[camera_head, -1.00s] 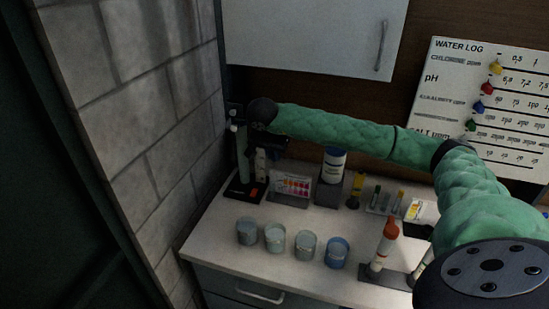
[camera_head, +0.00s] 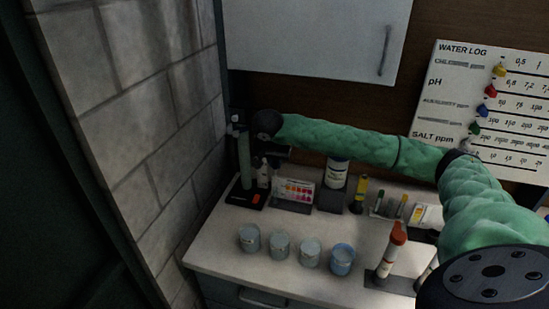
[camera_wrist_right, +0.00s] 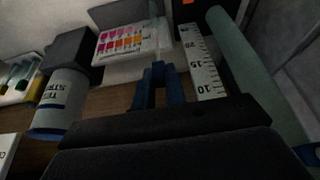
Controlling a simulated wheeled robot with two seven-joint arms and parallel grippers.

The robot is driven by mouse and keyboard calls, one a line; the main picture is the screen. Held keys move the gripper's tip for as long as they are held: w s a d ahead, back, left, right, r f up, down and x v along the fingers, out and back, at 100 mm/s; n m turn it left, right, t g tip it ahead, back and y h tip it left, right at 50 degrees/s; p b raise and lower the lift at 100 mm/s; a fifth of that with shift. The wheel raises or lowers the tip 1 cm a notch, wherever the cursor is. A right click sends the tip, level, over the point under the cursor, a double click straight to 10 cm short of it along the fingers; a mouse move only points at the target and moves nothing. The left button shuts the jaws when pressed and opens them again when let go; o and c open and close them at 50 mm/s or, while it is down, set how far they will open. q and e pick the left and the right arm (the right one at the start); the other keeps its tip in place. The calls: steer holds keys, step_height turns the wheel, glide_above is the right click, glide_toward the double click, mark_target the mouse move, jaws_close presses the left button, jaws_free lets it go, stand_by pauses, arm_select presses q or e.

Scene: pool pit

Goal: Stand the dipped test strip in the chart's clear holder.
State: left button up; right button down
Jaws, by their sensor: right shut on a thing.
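The colour chart (camera_head: 299,190) stands at the back of the counter, its rows of pink, red and orange patches facing out. It also shows in the wrist view (camera_wrist_right: 120,42). A pale upright piece (camera_wrist_right: 155,9) at its right edge may be the clear holder; I cannot tell for sure. My left gripper is out of view.
A green column (camera_head: 244,160) and a ruler (camera_wrist_right: 201,62) stand close beside the gripper. A test-strip bottle (camera_head: 337,172) is right of the chart. Several cups (camera_head: 280,246) line the counter front. The grey block wall (camera_head: 150,150) bounds the left.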

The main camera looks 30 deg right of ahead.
mark_target(275, 169)
steer(key=shift+f, duration=0.65)
steer(key=shift+f+b, duration=1.1)
steer(key=shift+b, duration=0.05)
steer(key=shift+f+b, duration=2.05)
steer(key=shift+f, duration=0.3)
steer(key=shift+f+b, duration=0.5)
steer(key=shift+f, duration=0.05)
steer(key=c, duration=1.4)
jaws_free()
steer(key=shift+o, duration=0.2)
steer(key=shift+r, duration=0.15)
steer(key=shift+r+p, duration=0.75)
steer(key=shift+r, duration=2.7)
